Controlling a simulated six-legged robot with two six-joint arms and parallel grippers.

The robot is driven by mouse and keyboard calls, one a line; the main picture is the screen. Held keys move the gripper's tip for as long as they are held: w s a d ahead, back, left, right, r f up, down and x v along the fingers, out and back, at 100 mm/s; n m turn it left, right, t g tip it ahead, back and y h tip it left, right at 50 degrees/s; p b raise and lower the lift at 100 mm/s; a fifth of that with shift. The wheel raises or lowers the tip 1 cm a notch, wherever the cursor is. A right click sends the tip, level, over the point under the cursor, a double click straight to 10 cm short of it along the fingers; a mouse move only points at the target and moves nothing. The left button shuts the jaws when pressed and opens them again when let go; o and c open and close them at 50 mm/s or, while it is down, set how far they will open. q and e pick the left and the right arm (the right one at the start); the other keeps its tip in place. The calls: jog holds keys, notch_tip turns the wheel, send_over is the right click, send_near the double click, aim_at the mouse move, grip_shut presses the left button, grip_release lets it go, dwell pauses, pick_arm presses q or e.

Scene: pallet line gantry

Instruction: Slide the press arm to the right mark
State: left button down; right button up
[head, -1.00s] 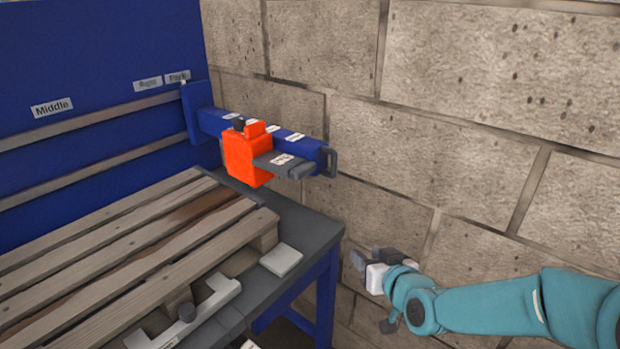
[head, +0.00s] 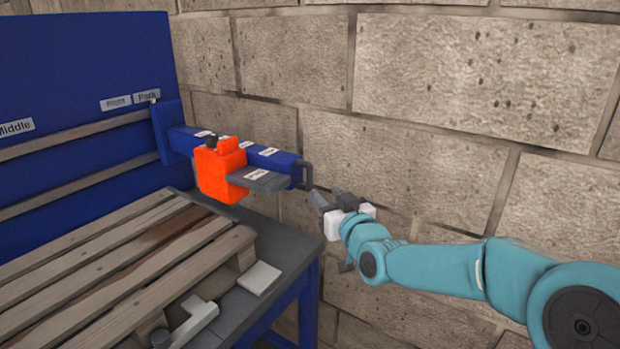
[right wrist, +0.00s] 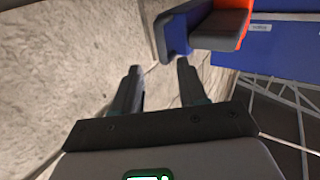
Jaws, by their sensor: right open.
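The press arm (head: 265,156) is a blue beam that sticks out from its blue mount at the right end of the rails. An orange block (head: 219,170) with a dark grey plate sits on the beam. A dark handle (head: 305,176) is at the beam's free end. The mount is by the rightmost label (head: 147,95), which seems to read Park; a blurred label (head: 116,102), perhaps Right, is left of it. My right gripper (head: 327,197) is open and empty, just right of and below the handle. In the right wrist view its fingers point towards the beam end (right wrist: 175,36), apart from it.
The blue back panel (head: 80,60) carries two rails and a Middle label (head: 15,128). A wooden pallet (head: 110,262) lies below on the grey table (head: 285,243). A light square block (head: 259,278) lies near the table edge. A brick wall stands behind my right arm.

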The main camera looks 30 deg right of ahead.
aim_at(311, 179)
jog(key=p+x, duration=0.1)
jog(key=x, duration=0.7)
jog(key=shift+w+a, duration=0.1)
jog(key=shift+w, duration=0.2)
grip_shut()
